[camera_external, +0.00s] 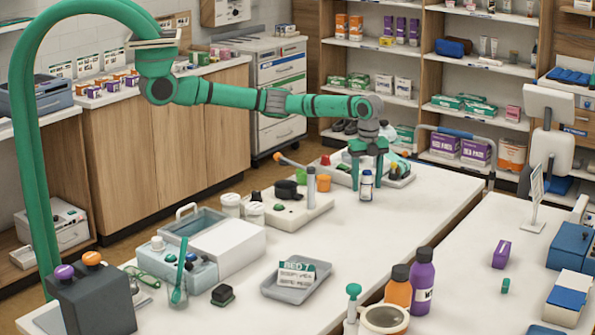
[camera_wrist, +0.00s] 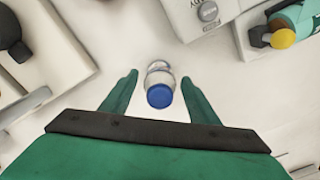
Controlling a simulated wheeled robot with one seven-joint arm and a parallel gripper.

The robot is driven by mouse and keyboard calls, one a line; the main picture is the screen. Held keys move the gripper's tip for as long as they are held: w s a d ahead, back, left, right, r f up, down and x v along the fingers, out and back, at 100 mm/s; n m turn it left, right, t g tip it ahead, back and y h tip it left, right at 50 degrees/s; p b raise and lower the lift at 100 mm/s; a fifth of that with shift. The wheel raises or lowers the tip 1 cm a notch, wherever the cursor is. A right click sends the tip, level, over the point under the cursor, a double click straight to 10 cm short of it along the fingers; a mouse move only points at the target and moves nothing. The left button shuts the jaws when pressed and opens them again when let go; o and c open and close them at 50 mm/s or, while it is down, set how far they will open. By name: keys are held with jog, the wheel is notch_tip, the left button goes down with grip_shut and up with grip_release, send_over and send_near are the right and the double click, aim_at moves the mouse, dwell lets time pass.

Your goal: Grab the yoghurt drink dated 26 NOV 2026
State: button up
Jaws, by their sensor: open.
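In the wrist view the bottle (camera_wrist: 159,86) shows from above, cap towards me, between and a little beyond the two green fingertips. My gripper (camera_external: 368,160) is open and points down; in the wrist view its fingers (camera_wrist: 160,82) are spread either side of the bottle, with gaps on both sides. No other yoghurt drink can be made out with certainty.
A white tray with several items (camera_external: 398,180) stands close behind the gripper, and another tray with a black item (camera_external: 300,215) lies to its left. A grey tray with a BED 7 card (camera_external: 284,294) is nearer the camera. The table is clear right of the bottle.

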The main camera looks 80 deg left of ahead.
jog(key=shift+f, duration=0.65)
jog(key=c, duration=1.1)
jog(key=shift+c, duration=0.2)
jog(key=shift+r, duration=0.1)
